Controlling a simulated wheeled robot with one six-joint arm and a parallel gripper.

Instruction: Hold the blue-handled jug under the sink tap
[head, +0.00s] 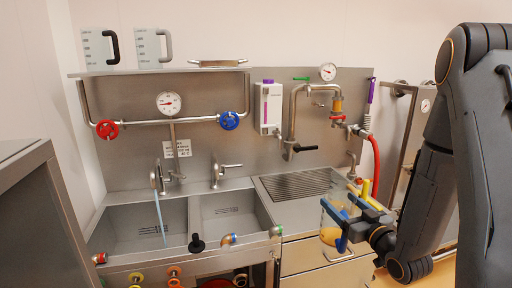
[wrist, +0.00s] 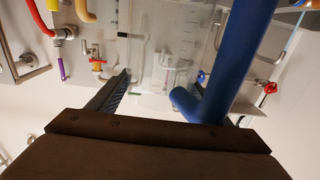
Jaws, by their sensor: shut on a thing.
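The clear jug (head: 330,222) with its blue handle (head: 343,238) is at the right in the head view, in front of the drainboard. My gripper (head: 357,216) is shut on the blue handle. A yellowish patch shows low in the jug; I cannot tell whether it is contents. In the wrist view the blue handle (wrist: 236,65) crosses my gripper (wrist: 160,100), with the clear marked wall of the jug (wrist: 160,50) beyond. The sink tap (head: 156,177) is over the left basin, well left of the jug, with a thin bluish stream below it.
A second tap (head: 217,174) stands over the right basin (head: 232,214). The ribbed drainboard (head: 297,185) lies between the basins and my arm. A black knob (head: 197,243) stands at the sink front. Jugs with black (head: 98,47) and grey (head: 153,47) handles stand on the shelf.

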